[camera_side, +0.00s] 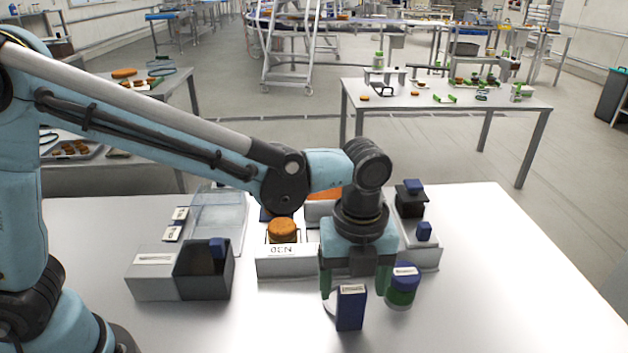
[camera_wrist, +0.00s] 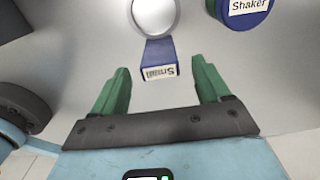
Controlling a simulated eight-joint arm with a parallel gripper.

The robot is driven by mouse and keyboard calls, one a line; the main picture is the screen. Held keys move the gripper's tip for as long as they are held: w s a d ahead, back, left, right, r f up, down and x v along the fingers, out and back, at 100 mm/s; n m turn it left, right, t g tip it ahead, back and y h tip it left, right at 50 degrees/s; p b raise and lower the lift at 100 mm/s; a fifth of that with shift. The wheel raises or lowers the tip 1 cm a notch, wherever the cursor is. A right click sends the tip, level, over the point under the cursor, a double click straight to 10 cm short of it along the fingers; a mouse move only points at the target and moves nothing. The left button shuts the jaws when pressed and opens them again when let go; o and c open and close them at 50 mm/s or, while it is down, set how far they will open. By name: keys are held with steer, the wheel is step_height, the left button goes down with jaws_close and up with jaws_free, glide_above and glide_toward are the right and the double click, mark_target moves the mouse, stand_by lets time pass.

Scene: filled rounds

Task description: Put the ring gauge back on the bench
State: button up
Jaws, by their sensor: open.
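The ring gauge appears to be the pale ring with a blue block-shaped handle (camera_side: 350,308). It looks to be resting on the bench (camera_side: 490,270), below my gripper (camera_side: 354,294). My green fingers are open, apart on either side of the handle, and touch nothing that I can see. In the side view the ring is mostly hidden behind the handle and a finger.
A blue-lidded green shaker (camera_side: 402,287) stands close to my right finger. A white tray (camera_side: 285,262) with an orange round, a grey two-part box (camera_side: 205,275) and a clear bin (camera_side: 215,215) stand behind and left. The front right of the bench is clear.

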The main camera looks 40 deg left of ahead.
step_height(320, 180, up, 9)
steer(key=s+a+f+n+t, duration=0.2)
steer(key=a+n+t, duration=0.1)
steer(key=a+n, duration=0.8)
steer(key=s+a+f+n+t, duration=0.1)
steer(key=s+a+n+t, duration=0.2)
steer(key=a+n, duration=0.8)
steer(key=n+t, duration=0.1)
steer(key=n, duration=0.4)
steer(key=shift+f, duration=0.35)
